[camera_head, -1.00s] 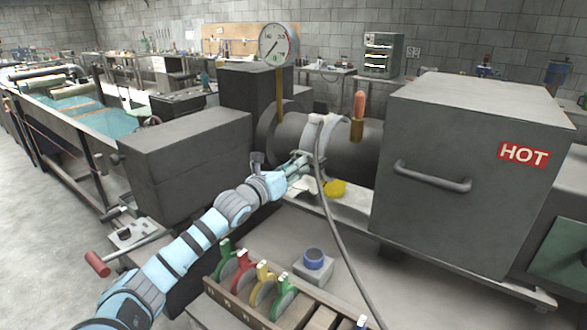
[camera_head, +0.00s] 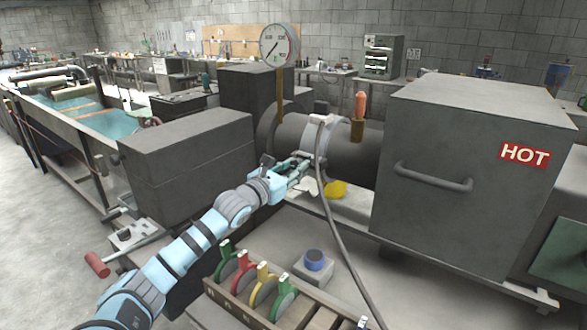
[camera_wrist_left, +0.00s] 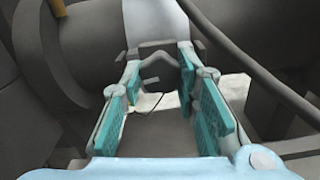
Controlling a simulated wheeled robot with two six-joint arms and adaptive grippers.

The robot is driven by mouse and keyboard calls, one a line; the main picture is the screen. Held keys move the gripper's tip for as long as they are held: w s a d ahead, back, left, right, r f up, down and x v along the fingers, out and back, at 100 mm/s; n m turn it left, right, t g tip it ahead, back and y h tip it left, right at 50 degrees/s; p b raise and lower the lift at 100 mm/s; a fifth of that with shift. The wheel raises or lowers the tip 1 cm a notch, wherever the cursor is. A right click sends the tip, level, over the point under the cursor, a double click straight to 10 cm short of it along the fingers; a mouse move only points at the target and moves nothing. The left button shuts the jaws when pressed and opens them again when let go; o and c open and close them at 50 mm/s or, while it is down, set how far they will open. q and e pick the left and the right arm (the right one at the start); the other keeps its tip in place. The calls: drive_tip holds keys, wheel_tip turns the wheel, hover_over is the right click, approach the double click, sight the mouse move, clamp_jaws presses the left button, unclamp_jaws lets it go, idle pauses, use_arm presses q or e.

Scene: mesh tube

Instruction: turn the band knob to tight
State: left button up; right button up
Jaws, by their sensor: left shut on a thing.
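A pale band (camera_head: 312,140) wraps the thick grey tube (camera_head: 291,130) left of the box marked HOT. It also shows at the top of the left wrist view (camera_wrist_left: 155,22). My left gripper (camera_head: 302,165) reaches the band's lower front from the left. In the left wrist view, its teal-padded fingers (camera_wrist_left: 160,72) close around a small dark grey knob (camera_wrist_left: 158,62) under the band. The fingers hide part of the knob, and I cannot read its setting. My right gripper is out of view.
A grey hose (camera_head: 335,220) hangs down right of my left gripper. The large HOT box (camera_head: 470,150) stands to the right. A rack of coloured clamps (camera_head: 260,285) and a blue button (camera_head: 313,260) lie below. A dial gauge (camera_head: 278,45) stands above.

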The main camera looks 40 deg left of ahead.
use_arm(q)
drive_tip(key=shift+r, duration=0.1)
drive_tip(key=o, duration=1.2)
drive_tip(key=shift+c, duration=0.2)
wheel_tip(320, 180, up, 10)
